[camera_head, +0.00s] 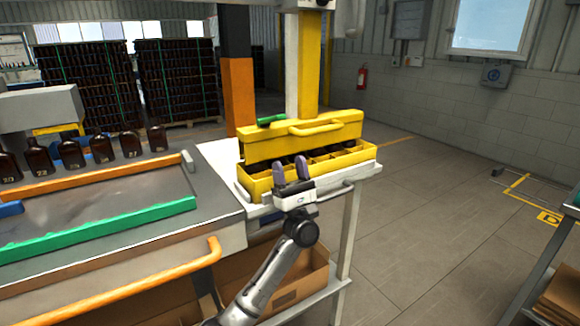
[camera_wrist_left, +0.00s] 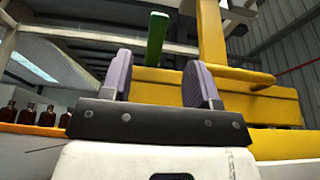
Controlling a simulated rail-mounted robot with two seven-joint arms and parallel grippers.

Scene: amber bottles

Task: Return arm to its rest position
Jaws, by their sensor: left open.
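My left gripper (camera_head: 291,172) is in front of the yellow crate (camera_head: 340,170) in the head view, its arm rising from the bottom of the picture. Its two purple-grey fingers are apart with nothing between them; they also show in the left wrist view (camera_wrist_left: 158,80). The crate has dark contents in its compartments, partly hidden by the fingers and the front wall. A yellow lid-like part with a handle (camera_head: 315,127) stands at the crate's back. My right gripper is in neither view.
Several amber bottles (camera_head: 72,154) stand in a row at the left, behind an orange rail (camera_head: 95,184). A green rail (camera_head: 100,230) edges the metal table. A cardboard box (camera_head: 300,275) sits on the shelf below.

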